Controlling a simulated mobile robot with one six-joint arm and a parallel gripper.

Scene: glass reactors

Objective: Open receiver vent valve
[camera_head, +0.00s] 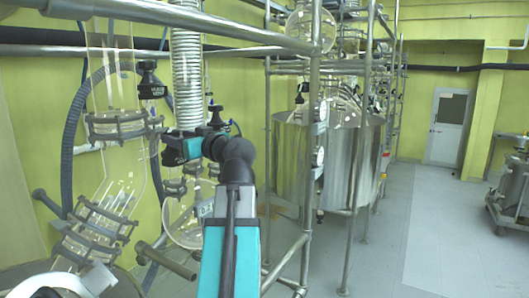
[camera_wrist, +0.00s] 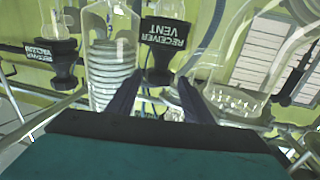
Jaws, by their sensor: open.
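The receiver vent valve (camera_wrist: 164,34) shows in the wrist view as a black handle with a white "RECEIVER VENT" label, which reads upside down. Its narrow lower part points down toward the gap between my fingers. My gripper (camera_wrist: 158,92) is open, with one dark finger on either side of that gap and nothing held. The valve handle appears beyond the fingertips; I cannot tell whether they touch it.
A similar black handle labelled "RECEIVER VACUUM" (camera_wrist: 54,62) is at the left of the wrist view. A ribbed metal hose (camera_head: 187,80), clamped glass pipes (camera_head: 120,126) and a steel frame rail (camera_head: 200,20) crowd my arm. Open floor (camera_head: 430,240) lies at the right.

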